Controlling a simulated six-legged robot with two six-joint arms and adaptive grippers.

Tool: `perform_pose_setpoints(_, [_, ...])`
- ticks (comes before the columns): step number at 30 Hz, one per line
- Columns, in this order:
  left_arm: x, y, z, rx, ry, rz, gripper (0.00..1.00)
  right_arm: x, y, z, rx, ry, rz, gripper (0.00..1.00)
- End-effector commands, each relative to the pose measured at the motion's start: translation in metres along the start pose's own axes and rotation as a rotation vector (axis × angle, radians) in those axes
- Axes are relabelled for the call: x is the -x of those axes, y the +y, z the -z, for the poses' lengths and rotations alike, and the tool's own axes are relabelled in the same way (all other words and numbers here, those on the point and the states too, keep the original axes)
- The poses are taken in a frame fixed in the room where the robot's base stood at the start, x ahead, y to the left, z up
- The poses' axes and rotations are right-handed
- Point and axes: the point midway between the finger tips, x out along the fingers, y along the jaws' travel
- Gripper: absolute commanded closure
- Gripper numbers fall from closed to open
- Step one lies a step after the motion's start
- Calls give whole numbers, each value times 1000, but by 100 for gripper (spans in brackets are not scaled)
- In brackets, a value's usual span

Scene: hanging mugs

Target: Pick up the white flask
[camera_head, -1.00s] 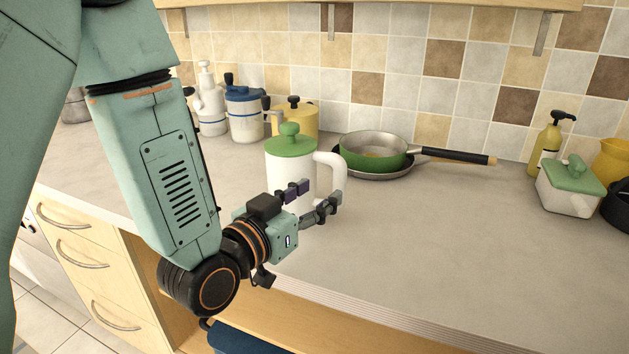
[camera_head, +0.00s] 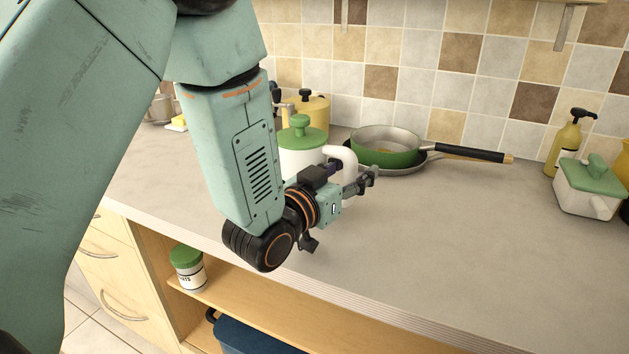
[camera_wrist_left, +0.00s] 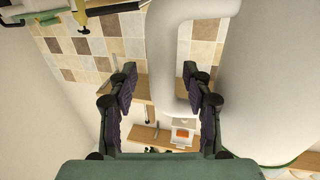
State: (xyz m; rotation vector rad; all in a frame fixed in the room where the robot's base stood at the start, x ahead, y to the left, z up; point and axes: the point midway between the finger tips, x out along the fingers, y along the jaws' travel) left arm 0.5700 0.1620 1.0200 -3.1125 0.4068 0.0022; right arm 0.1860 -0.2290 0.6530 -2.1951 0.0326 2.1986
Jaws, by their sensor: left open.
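The white flask (camera_head: 301,161) with a green knobbed lid stands upright on the counter, partly hidden by my left arm. Its white handle (camera_head: 347,158) sticks out to the right. My left gripper (camera_head: 354,176) is open at the handle. In the left wrist view, the flask's body (camera_wrist_left: 268,85) fills the right side. Its handle (camera_wrist_left: 168,80) shows between the two fingers of my left gripper (camera_wrist_left: 165,95), closer to the right finger. I cannot tell whether a finger touches it. My right gripper is not in view.
A green pan (camera_head: 385,147) stands behind the flask, its black handle (camera_head: 468,152) pointing right. A yellow canister (camera_head: 314,107) is behind the flask. A white pot with green lid (camera_head: 588,188) and a yellow soap bottle (camera_head: 569,142) stand at right. The counter's front right (camera_head: 460,250) is clear.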

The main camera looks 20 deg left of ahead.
Motion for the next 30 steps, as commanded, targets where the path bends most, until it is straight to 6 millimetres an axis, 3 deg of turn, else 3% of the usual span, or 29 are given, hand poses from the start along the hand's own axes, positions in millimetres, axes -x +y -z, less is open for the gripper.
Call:
perform_pose_setpoints(7, [-3, 0, 0, 1, 0, 1, 51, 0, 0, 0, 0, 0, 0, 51])
perform_pose_setpoints(24, [-3, 0, 0, 0, 0, 1, 99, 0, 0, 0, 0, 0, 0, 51])
perform_pose_setpoints(30, [-3, 0, 0, 0, 0, 1, 100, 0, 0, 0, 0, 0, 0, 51])
